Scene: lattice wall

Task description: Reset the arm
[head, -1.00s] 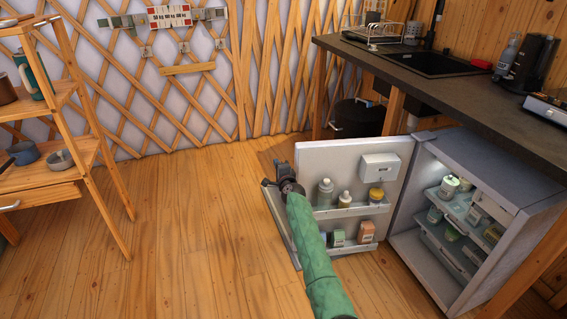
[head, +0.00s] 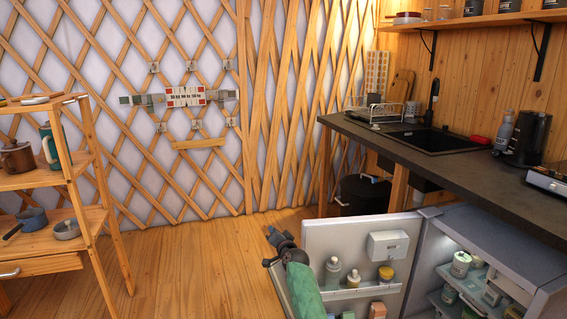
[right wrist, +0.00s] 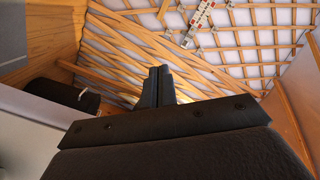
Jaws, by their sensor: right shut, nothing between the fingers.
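My right arm comes up from the bottom of the head view in a green sleeve. My right gripper (head: 278,238) is at the outer edge of the open fridge door (head: 325,238), in front of the lattice wall. In the right wrist view its two dark fingers (right wrist: 158,84) are together with nothing between them. The wrist view looks past the fingers toward the lattice wall (right wrist: 215,62). I cannot tell whether the gripper touches the door. My left gripper is not in either view.
The fridge (head: 440,228) stands open under the dark counter (head: 470,167), with bottles and jars inside and on its door. A wooden shelf (head: 66,170) with pots stands at the left. A dark bin (head: 362,194) stands behind the door. The floor (head: 190,262) between is clear.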

